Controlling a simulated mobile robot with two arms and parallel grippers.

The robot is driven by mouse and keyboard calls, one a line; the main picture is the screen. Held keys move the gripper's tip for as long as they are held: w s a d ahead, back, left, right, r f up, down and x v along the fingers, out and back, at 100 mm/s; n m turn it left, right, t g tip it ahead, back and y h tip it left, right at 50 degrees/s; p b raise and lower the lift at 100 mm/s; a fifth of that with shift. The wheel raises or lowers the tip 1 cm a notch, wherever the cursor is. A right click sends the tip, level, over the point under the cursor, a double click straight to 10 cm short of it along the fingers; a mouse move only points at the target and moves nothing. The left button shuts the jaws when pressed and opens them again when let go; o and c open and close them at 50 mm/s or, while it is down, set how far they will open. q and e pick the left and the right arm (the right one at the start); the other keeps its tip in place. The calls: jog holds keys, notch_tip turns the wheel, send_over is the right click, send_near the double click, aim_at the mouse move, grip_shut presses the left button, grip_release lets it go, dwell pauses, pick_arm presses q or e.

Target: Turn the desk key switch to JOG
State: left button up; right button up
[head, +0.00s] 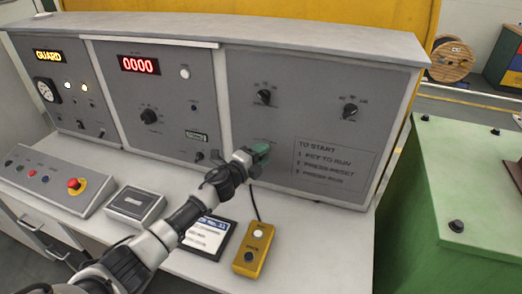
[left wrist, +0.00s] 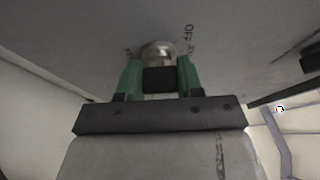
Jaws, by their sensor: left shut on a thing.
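In the left wrist view, the desk key switch is a round silver barrel (left wrist: 159,52) set in the grey panel, with a black key (left wrist: 159,80) in front of it. My left gripper (left wrist: 159,82) has its two green fingers on either side of the black key, shut on it. In the head view, my left gripper (head: 261,149) reaches the lower left of the right-hand desk panel and hides the switch there. My right gripper is not in view.
A yellow pendant box (head: 254,250), a grey box (head: 135,205) and a button console (head: 45,180) stand on the desktop. A green cabinet (head: 450,190) is at right.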

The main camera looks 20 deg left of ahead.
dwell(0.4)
pick_arm(q)
jog(key=o, duration=0.9)
jog(key=shift+o, duration=0.2)
jog(key=b+v, duration=0.1)
jog(key=v, duration=1)
